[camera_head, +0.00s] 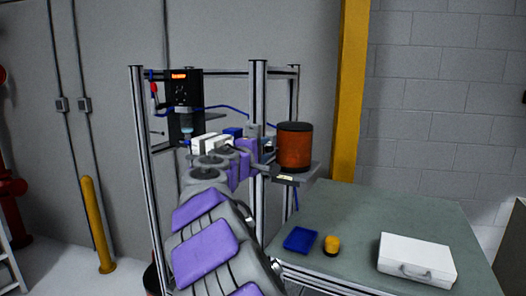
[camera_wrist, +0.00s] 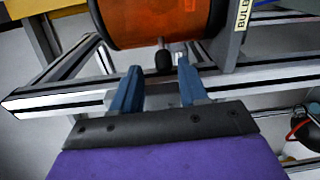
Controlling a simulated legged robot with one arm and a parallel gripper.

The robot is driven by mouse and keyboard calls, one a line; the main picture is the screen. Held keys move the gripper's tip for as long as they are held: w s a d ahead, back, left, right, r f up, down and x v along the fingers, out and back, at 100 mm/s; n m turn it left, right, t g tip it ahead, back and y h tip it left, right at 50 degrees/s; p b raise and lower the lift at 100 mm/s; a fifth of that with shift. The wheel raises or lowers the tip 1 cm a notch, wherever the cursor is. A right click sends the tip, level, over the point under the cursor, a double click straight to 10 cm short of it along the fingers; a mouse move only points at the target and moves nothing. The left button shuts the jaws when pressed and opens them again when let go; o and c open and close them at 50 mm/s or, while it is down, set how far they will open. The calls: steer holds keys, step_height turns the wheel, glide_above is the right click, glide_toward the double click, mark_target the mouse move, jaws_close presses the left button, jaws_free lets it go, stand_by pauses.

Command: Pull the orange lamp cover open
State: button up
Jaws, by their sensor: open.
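The orange lamp cover (camera_head: 294,150) is a translucent cylinder with a dark top, standing upright on a small shelf of the metal frame in the head view. In the wrist view the orange cover (camera_wrist: 158,20) fills the top middle. A small dark knob (camera_wrist: 163,60) sticks out from it toward my gripper. My gripper (camera_wrist: 157,75) is open and empty, its two blue fingertips on either side of the knob's line and just short of it or level with it; I cannot tell which. In the head view my purple and grey arm reaches up to the cover and hides the fingers.
A metal profile frame (camera_head: 259,130) holds the shelf and a dark device (camera_head: 184,100) with a red display. A green-grey table (camera_head: 365,225) stands right of my arm with a blue tray (camera_head: 300,240), a yellow-and-black object (camera_head: 332,245) and a white case (camera_head: 417,262).

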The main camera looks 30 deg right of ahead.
mark_target(271, 151)
steer(key=shift+s+d+f, duration=0.1)
steer(key=shift+d+f, duration=0.05)
steer(key=shift+d, duration=0.3)
steer(key=shift+d+f+g, duration=0.1)
steer(key=shift+f+g, duration=0.05)
steer(key=shift+g, duration=0.15)
steer(key=c, duration=0.5)
steer(key=shift+w+d+f, duration=0.1)
steer(key=shift+d+f, duration=0.05)
steer(key=shift+d, duration=0.3)
steer(key=shift+w+d+f, duration=0.1)
steer(key=shift+d, duration=0.3)
steer(key=shift+c, duration=1.3)
steer(key=shift+d, duration=0.15)
jaws_close()
steer(key=shift+a, duration=0.35)
